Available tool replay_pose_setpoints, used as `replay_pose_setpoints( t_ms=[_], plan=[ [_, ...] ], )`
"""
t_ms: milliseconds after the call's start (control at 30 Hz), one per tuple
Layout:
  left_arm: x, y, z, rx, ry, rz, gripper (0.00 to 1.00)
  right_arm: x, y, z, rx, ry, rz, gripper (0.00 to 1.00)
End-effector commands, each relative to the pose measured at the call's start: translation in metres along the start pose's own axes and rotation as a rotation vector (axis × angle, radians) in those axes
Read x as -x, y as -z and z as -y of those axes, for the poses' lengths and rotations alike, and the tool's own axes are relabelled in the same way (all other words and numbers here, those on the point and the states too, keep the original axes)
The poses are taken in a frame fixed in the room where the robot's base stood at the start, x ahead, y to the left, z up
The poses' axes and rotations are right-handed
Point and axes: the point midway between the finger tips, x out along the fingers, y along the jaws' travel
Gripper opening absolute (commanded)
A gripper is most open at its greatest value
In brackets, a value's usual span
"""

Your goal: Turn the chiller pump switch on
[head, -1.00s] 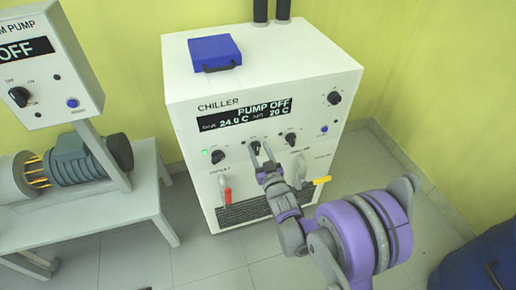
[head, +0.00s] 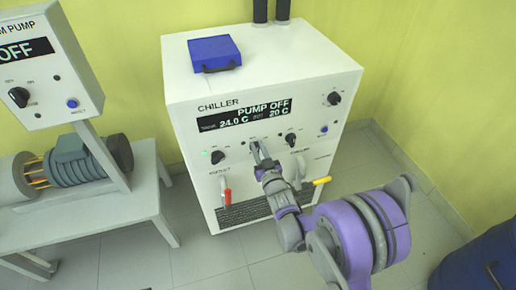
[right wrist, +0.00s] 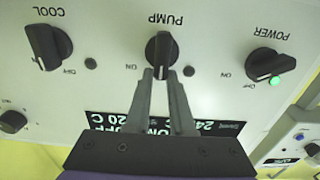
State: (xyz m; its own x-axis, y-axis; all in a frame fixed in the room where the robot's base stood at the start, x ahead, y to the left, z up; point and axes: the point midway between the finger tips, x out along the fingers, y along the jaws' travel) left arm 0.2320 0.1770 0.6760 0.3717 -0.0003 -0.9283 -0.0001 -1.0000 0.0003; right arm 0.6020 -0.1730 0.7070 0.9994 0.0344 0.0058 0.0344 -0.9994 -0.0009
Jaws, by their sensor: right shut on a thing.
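The white chiller (head: 285,75) stands on the floor, with "PUMP OFF", 24.0 C and 20 C on its display (head: 245,113). The black pump switch (right wrist: 159,52) is a rotary knob under the upside-down label "PUMP" in the right wrist view, with "ON" at its left. In the head view the knob is hidden by my gripper. My right gripper (head: 257,151) is at the front panel. In the right wrist view its two fingertips (right wrist: 161,73) are shut on the near end of the knob. My left gripper is not in view.
The power knob (right wrist: 270,66) with a green light and the cool knob (right wrist: 48,46) flank the pump switch. Red (head: 227,195) and yellow (head: 322,180) valve handles are below the panel. A blue case (head: 214,53) lies on the chiller. A bench (head: 100,213) stands at left.

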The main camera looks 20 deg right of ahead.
Motion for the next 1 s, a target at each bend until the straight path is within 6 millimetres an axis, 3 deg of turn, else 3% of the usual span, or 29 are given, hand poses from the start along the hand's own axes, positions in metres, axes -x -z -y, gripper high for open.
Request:
replay_pose_setpoints(
  t_ms=[367,1000],
  plan=[
    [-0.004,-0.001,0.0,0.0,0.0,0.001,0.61,0.001,-0.005,-0.002,-0.116,-0.001,0.011,0.0],
    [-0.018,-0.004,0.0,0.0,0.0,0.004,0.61,0.002,-0.011,-0.014,-0.689,-0.003,0.011,0.0]
  ],
)
